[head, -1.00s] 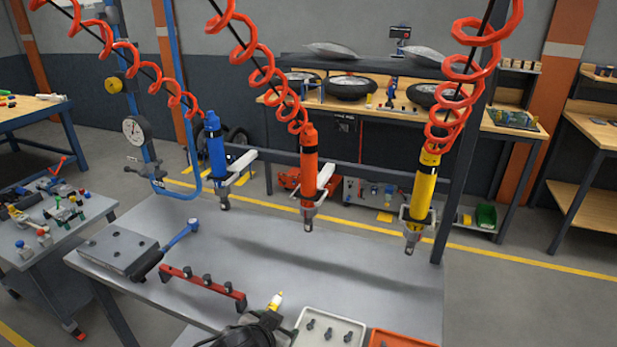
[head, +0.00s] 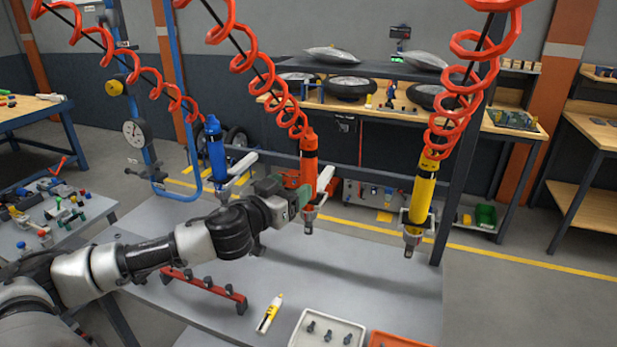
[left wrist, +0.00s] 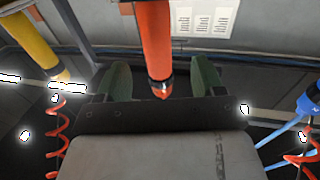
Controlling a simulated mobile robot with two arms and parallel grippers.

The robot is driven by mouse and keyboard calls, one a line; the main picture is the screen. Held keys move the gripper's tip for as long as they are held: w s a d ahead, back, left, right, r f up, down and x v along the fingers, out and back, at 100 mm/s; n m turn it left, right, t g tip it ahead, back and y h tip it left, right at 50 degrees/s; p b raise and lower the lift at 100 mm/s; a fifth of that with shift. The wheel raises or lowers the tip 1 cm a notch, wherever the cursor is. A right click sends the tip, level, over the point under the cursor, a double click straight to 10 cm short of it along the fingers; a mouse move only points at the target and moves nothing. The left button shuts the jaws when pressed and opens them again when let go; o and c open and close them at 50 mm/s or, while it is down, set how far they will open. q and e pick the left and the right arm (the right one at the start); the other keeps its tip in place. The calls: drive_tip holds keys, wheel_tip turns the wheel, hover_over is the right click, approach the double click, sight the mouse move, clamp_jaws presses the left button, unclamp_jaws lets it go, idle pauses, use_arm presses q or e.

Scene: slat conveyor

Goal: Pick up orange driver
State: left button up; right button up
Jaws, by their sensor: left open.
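The orange driver (head: 309,158) hangs upright from a red coiled hose above the grey bench, between a blue driver (head: 216,155) and a yellow driver (head: 423,195). My left gripper (head: 300,199) reaches in from the left at the orange driver's lower body and covers part of it. In the left wrist view, the orange driver (left wrist: 154,45) stands between the two green fingers of my left gripper (left wrist: 163,82), with gaps on both sides. The fingers are open. My right gripper is not in view.
On the bench (head: 370,285) lie a red rack (head: 203,288), a yellow-and-white tool (head: 269,313) and a pale tray of small parts (head: 328,331). An orange tray (head: 395,340) is beside it. A dark post (head: 465,150) stands at the right. The bench's right part is clear.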

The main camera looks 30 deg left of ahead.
sight(304, 178)
use_arm(q)
drive_tip(key=shift+w+r+p, duration=0.2)
drive_tip(key=shift+w+p, duration=0.3)
drive_tip(key=shift+w, duration=0.6)
drive_tip(key=shift+w+f, duration=0.15)
drive_tip(key=shift+w, duration=0.4)
drive_tip(key=w+p, duration=0.3)
drive_tip(key=w, duration=0.1)
drive_tip(key=shift+w+d+p, duration=0.15)
drive_tip(key=shift+w+p, duration=0.1)
drive_tip(key=shift+p, duration=0.05)
drive_tip(key=shift+w+f, duration=0.1)
drive_tip(key=shift+w, duration=0.35)
drive_tip(key=shift+s, duration=0.1)
drive_tip(key=shift+c, duration=0.9)
drive_tip(key=c, duration=1)
drive_tip(key=shift+c, duration=0.3)
